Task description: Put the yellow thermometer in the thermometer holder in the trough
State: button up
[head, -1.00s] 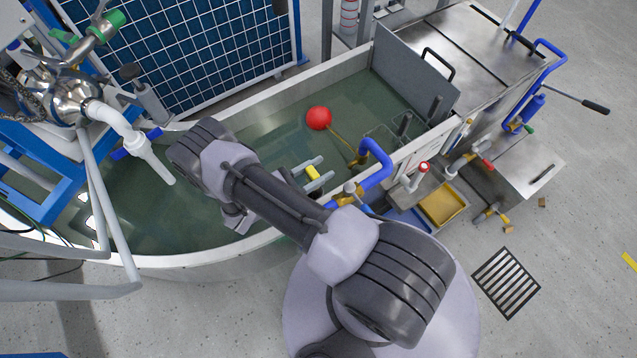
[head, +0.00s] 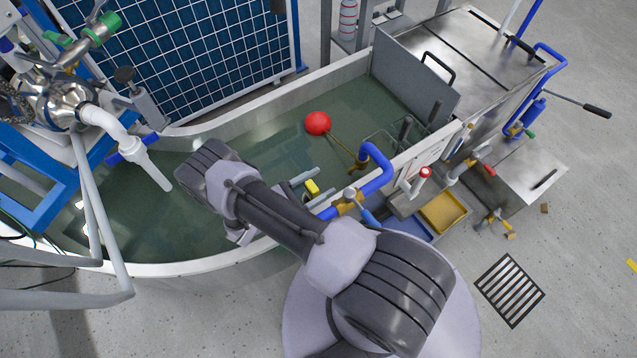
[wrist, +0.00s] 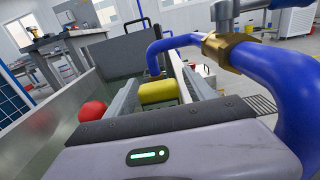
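The yellow thermometer (head: 312,187) shows as a small yellow block between the two grey fingers of my gripper (head: 311,188). In the wrist view the yellow thermometer (wrist: 158,92) fills the gap between the fingers of my gripper (wrist: 160,88), so the gripper looks shut on it. It is held over the near side of the water-filled trough (head: 240,115), close to the blue pipe. Its lower part is hidden. A thin wire frame (head: 378,146) sits in the trough at the right; I cannot tell whether it is the thermometer holder.
A blue bent pipe (head: 376,176) with a brass fitting rises right beside my gripper and looms large in the wrist view (wrist: 285,85). A red float ball (head: 317,123) on a rod lies in the water. A grey plate (head: 415,78) closes the trough's right end.

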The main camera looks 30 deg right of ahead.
jog(key=shift+r, duration=0.1)
jog(key=shift+a+r+p, duration=0.15)
jog(key=shift+a+p, duration=0.1)
jog(key=shift+p, duration=0.1)
jog(key=a, duration=1.1)
notch_tip(320, 180, up, 10)
jog(key=w+a+m+g+y, duration=0.2)
jog(key=m+g+y, duration=0.1)
jog(key=m, duration=0.2)
notch_tip(320, 180, up, 17)
jog(key=s+d+m+g+y, duration=0.1)
jog(key=s+m+y, duration=0.2)
jog(key=m+y, duration=0.5)
jog(key=s+a+r+m+t+y, duration=0.2)
jog(key=s+r+m+t+y, duration=0.7)
jog(key=r, duration=0.6)
jog(key=shift+s+a+m+p, duration=0.15)
jog(key=shift+s+m+p, duration=0.25)
jog(key=shift+s, duration=0.65)
